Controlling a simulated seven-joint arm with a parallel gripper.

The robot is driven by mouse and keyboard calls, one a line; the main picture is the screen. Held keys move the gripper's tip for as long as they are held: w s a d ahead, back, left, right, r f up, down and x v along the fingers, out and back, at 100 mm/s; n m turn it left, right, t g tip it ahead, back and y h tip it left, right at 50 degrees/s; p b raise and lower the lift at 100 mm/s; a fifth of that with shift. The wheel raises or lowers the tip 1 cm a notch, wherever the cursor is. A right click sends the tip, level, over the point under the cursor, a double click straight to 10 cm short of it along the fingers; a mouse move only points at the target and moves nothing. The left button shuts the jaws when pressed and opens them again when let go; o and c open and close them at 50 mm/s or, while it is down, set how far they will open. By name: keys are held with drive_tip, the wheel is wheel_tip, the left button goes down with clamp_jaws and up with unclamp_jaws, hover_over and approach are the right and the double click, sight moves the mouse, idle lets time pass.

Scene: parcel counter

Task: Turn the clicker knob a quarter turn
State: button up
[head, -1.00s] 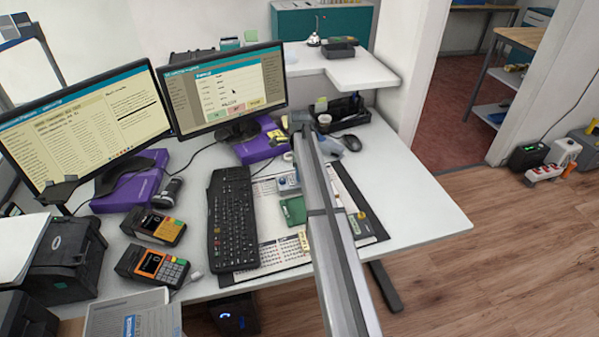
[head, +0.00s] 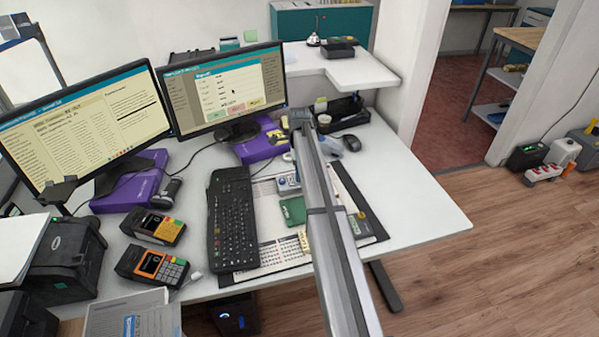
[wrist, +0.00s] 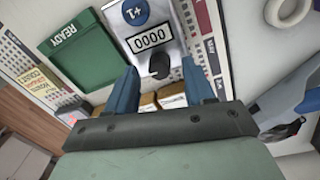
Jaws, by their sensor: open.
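The clicker (wrist: 166,22) is a grey box with a blue "+1" button and a counter window reading 0000. Its black knob (wrist: 158,64) is at the end of the box toward me in the wrist view. My gripper (wrist: 159,68) is open, with one blue finger on each side of the knob. Gaps show between the fingers and the knob, but I cannot tell how deep the fingertips reach. In the head view, the clicker (head: 288,183) is partly visible beside my arm, which hides the knob and the fingers.
A green READY card (wrist: 82,45) lies left of the clicker on the desk mat (head: 352,195). A roll of tape (wrist: 288,10) is to the right in the wrist view. The keyboard (head: 232,220) is left of my arm. The desk's right side (head: 420,205) is clear.

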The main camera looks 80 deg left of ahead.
wheel_tip(320, 180, up, 13)
drive_tip(key=shift+a, duration=0.3)
drive_tip(key=shift+w, duration=0.1)
idle(0.5)
